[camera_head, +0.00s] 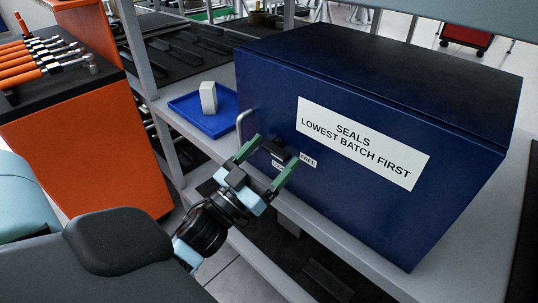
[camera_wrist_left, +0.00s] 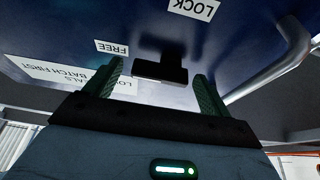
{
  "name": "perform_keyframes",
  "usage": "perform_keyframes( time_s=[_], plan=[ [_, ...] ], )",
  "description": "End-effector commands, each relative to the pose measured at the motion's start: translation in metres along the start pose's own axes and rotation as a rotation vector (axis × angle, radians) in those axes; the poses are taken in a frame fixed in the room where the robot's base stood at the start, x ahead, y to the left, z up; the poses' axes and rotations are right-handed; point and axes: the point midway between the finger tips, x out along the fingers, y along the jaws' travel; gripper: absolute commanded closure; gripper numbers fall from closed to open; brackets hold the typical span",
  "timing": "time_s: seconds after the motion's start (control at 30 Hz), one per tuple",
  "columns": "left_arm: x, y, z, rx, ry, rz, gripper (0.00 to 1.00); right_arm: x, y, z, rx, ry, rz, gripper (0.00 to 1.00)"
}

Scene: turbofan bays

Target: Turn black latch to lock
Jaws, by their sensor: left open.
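The black latch (camera_head: 277,151) sits on the front of the dark blue cabinet (camera_head: 330,190), near its left edge. In the left wrist view the latch (camera_wrist_left: 160,70) is a dark bar lying crosswise between a FREE label (camera_wrist_left: 112,48) and a LOCK label (camera_wrist_left: 193,9). My left gripper (camera_head: 268,163) is open, with its green fingers on either side of the latch. In the left wrist view the fingertips (camera_wrist_left: 157,82) are spread around the latch with gaps, and I see no contact. My right gripper is not in view.
A metal handle (camera_head: 240,127) stands out from the cabinet left of the latch. A blue tray (camera_head: 190,122) with a pale block (camera_head: 208,97) is on the shelf to the left. An orange cart (camera_head: 90,150) with orange-handled tools stands at far left.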

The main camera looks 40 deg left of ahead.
Motion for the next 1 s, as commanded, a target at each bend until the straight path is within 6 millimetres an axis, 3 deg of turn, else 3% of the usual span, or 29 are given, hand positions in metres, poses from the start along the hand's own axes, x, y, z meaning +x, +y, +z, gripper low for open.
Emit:
perform_keyframes(
  time_s=[0.1,0.43,0.77,1.0],
  plan=[
    [0.000,0.000,0.000,0.000,0.000,0.000,0.20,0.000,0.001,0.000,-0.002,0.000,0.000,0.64],
    [0.000,0.000,0.000,0.000,0.000,0.000,0.62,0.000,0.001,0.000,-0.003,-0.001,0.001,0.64],
    [0.000,-0.001,0.000,0.047,0.001,0.020,0.62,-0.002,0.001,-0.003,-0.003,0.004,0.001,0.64],
    [0.000,-0.002,0.000,0.188,0.001,0.079,0.62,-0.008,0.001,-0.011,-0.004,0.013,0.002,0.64]
  ],
)
